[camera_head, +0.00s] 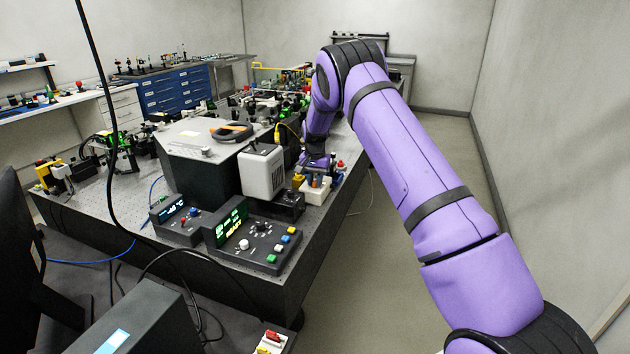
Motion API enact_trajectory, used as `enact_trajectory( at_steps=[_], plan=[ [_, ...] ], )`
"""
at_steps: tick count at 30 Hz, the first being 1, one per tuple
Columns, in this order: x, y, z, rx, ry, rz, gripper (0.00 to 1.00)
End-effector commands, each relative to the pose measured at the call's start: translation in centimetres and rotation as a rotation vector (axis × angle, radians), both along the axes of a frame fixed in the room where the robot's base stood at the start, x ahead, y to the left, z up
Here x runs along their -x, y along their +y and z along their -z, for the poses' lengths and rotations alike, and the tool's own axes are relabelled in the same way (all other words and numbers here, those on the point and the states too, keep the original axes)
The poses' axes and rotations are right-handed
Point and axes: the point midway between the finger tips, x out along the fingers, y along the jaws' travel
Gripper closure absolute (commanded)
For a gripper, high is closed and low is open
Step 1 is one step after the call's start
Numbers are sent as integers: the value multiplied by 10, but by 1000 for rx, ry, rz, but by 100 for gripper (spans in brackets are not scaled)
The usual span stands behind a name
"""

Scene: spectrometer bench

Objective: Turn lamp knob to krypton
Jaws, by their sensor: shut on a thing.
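My purple arm reaches over the right side of the optical bench, and my gripper (317,181) points down at a small white box (316,197) near the bench's right edge. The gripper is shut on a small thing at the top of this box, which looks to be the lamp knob. The knob itself is hidden by the fingers, and its pointer and the lamp labels cannot be read from here. A small yellowish part (298,181) shows just left of the fingers.
A white-fronted housing (262,173) stands close left of the gripper, beside a large dark box with a grey lid (205,136). Two display consoles (255,240) sit at the bench's front. Small red and blue parts (340,165) are just right of the gripper. The floor to the right is clear.

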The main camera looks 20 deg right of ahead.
Motion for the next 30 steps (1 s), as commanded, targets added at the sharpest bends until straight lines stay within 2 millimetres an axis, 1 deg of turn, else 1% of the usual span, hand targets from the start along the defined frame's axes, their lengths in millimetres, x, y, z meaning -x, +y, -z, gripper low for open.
enact_trajectory(
  at_steps=[3,4,5,6,7,15,19,23,30],
  plan=[
    [0,0,-1,0,-1,0,100],
    [0,0,-1,0,-1,0,73],
    [0,0,-1,0,-1,0,66],
    [0,0,-1,0,-1,0,57],
    [0,0,0,0,-1,0,52],
    [0,0,-1,0,-1,-1,52],
    [-1,0,-9,0,-3,-1,52],
    [-1,0,-29,0,-4,-1,52],
    [-1,0,-75,0,-4,-1,52]
  ],
)
